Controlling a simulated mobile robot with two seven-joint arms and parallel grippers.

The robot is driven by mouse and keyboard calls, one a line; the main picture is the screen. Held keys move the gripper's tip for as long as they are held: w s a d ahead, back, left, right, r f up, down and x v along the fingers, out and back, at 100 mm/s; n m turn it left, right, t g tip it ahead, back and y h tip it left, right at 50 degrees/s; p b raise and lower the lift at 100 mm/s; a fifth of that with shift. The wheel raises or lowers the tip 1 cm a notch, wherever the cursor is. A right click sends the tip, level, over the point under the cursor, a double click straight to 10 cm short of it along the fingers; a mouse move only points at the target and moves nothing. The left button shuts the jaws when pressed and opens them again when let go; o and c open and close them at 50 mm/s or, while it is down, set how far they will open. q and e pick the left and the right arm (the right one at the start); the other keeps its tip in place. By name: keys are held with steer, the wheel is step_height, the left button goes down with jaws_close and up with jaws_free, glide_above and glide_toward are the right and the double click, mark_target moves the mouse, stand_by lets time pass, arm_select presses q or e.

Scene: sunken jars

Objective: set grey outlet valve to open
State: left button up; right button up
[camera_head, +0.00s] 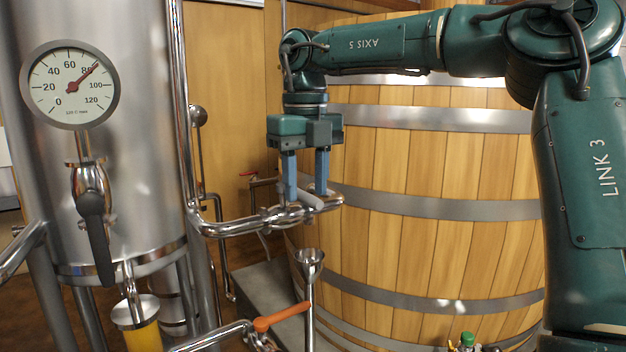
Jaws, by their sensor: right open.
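A light grey valve lever (311,200) sits on a shiny horizontal steel pipe (241,227) in the head view, in front of the large wooden barrel. The lever lies aslant, close to the pipe's line; its exact angle is hard to tell because the fingers partly cover it. My right gripper (306,194) points straight down with its two blue fingers apart, one on each side of the lever. I cannot tell whether either finger touches it. My left gripper is not in view.
A steel tank with a round gauge (70,84) and a dark-handled valve (95,236) stands at left. An orange-handled valve (282,316) and a steel funnel (310,262) are below the pipe. The wooden barrel (440,245) fills the space behind.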

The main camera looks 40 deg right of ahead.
steer(key=shift+f+b, duration=0.85)
steer(key=shift+f, duration=0.55)
steer(key=shift+c, duration=0.2)
